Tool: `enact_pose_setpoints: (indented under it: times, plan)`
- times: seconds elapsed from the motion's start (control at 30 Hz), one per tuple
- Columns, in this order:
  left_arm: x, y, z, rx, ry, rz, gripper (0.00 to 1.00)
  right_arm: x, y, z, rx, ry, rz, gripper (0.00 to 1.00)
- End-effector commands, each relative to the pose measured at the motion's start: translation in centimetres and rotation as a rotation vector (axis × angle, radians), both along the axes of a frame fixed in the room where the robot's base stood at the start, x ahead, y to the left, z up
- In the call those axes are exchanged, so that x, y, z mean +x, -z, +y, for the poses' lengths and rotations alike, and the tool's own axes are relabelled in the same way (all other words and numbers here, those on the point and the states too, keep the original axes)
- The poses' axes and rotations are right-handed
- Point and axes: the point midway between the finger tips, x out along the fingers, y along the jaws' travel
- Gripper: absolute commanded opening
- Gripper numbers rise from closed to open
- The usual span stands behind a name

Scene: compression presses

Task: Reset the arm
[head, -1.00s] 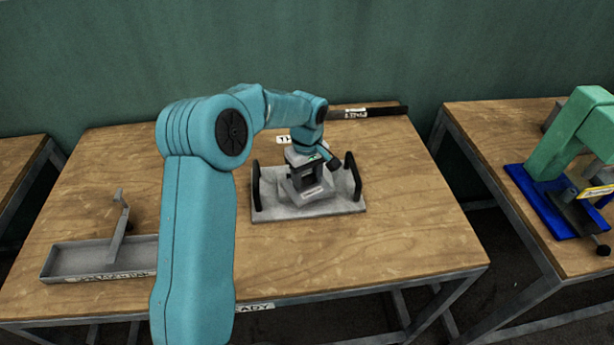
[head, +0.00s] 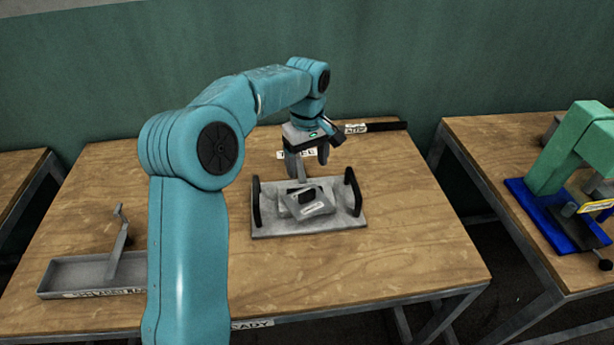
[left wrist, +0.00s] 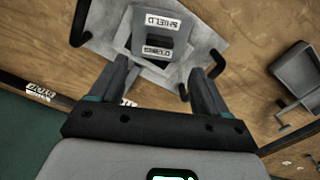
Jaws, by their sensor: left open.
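My left gripper (head: 309,157) is in the head view, raised above and behind a grey metal plate with two black handles (head: 337,220). Its fingers point down and are apart, with nothing between them. A grey block-shaped fixture (head: 309,203) with a label rests on the plate below the gripper. In the left wrist view the open fingers (left wrist: 160,95) reach toward the plate (left wrist: 205,45). The fixture there carries labels reading SHIELD and another word (left wrist: 158,50). My right gripper is not in view.
A grey tray with an upright bracket (head: 75,277) stands at the left of the wooden table (head: 400,255). A black bar (head: 388,126) lies at the back edge. A green press (head: 570,150) on a blue base stands on the right table. The table's front right is clear.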

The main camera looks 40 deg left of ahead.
Motion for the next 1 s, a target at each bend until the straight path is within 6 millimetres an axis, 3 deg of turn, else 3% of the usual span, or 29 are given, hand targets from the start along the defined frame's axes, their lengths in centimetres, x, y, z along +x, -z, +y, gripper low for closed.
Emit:
enact_pose_setpoints:
  times: [0.17, 0.7, 0.77, 1.0]
  plan:
    - [0.0, -1.3, 0.0, 0.000, -0.001, 0.000, 0.76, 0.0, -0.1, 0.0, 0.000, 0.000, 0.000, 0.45]
    - [0.0, -1.4, 0.0, -0.001, 0.000, 0.000, 0.76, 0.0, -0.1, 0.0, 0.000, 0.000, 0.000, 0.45]
    - [0.0, -1.9, 0.0, -0.001, 0.000, 0.000, 0.76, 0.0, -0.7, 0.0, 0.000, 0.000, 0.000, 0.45]
    - [0.0, -6.8, 0.0, -0.001, 0.000, 0.000, 0.76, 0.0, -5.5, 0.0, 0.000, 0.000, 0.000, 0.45]
